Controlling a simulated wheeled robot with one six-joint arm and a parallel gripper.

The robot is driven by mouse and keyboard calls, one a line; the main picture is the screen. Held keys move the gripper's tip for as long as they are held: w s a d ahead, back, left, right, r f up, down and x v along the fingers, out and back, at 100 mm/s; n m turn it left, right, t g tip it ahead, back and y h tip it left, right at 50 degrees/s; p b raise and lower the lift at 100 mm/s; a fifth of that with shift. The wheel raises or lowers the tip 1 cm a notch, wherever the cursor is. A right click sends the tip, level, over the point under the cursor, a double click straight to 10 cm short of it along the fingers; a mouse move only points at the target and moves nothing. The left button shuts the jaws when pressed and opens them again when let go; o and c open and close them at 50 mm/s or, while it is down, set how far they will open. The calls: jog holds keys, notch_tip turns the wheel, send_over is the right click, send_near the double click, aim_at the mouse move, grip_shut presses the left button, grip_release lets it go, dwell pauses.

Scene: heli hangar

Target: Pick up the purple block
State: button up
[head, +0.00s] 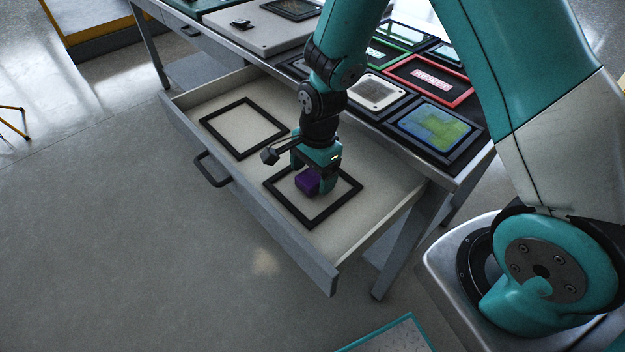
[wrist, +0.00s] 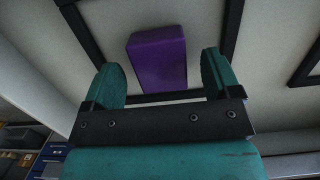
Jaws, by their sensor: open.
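The purple block (head: 307,181) lies in the open drawer, inside the black square frame (head: 342,200) nearer the drawer's right end. My gripper (head: 312,180) is over the block, pointing down into the drawer. In the wrist view the purple block (wrist: 158,60) shows between and beyond the two teal fingertips of my gripper (wrist: 165,78). The fingers are apart, with a gap on both sides of the block. Part of the block is hidden by my gripper in the head view. I cannot tell how high the fingertips are above the drawer floor.
The open drawer (head: 215,95) has raised walls and a dark handle (head: 212,170) on its front. A second, empty black frame (head: 243,128) lies at its left. The table (head: 465,176) above holds several framed panels, including a red-framed one (head: 428,80). Open floor lies before the drawer.

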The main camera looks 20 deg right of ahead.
aim_at(312, 175)
jog(key=shift+f, duration=0.65)
jog(key=c, duration=1.1)
jog(key=shift+r, duration=0.15)
notch_tip(312, 175, up, 20)
jog(key=shift+f+p, duration=0.1)
jog(key=shift+p, duration=0.95)
jog(key=o, duration=0.4)
jog(key=shift+c, duration=1.1)
